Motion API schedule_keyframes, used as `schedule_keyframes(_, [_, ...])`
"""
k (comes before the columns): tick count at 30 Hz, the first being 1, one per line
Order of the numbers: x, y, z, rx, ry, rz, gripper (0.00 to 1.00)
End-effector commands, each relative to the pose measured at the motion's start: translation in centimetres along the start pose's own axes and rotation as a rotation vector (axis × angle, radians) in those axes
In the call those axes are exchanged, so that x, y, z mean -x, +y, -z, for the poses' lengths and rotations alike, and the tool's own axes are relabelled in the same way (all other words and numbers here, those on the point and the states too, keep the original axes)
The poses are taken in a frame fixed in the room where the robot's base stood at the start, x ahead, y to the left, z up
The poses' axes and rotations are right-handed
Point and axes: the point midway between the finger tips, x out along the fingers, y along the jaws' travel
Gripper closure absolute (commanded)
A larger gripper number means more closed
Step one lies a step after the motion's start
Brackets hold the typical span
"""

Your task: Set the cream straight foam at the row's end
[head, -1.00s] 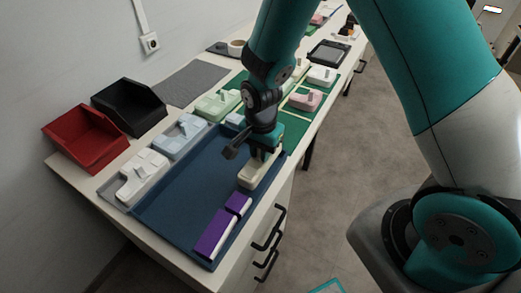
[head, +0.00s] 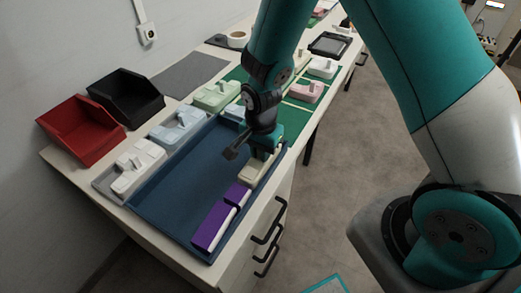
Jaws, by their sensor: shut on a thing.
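My gripper (head: 262,155) points down over the right side of the blue tray (head: 165,205). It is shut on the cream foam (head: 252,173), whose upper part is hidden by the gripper. The foam lies in line with a row of purple pieces along the tray's right edge. The short purple piece (head: 237,193) is closest to the foam, and the longer purple piece (head: 211,229) lies in front of it. Whether the foam touches the short piece or rests on the tray floor, I cannot tell.
White (head: 138,167), pale blue (head: 178,126) and green (head: 217,96) foam pieces stand along the tray's left side. A red bin (head: 82,130) and a black bin (head: 126,98) stand by the wall. A pink piece (head: 305,92) lies beyond my gripper. The tray's middle is bare.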

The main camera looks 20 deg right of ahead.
Motion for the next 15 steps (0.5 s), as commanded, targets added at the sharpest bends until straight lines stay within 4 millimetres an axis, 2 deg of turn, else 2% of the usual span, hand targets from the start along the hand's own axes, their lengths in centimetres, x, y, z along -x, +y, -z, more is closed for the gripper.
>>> schedule_keyframes(10, [-1.4, 0.0, 0.0, 0.000, 0.000, 0.000, 1.00])
schedule_keyframes(11, [-1.4, 0.0, 0.0, 0.000, 0.000, 0.000, 0.77])
schedule_keyframes(14, [-1.3, 0.0, 0.0, 0.000, 0.000, 0.000, 0.54])
schedule_keyframes(15, [-1.3, 0.0, 0.0, 0.000, 0.000, 0.000, 0.52])
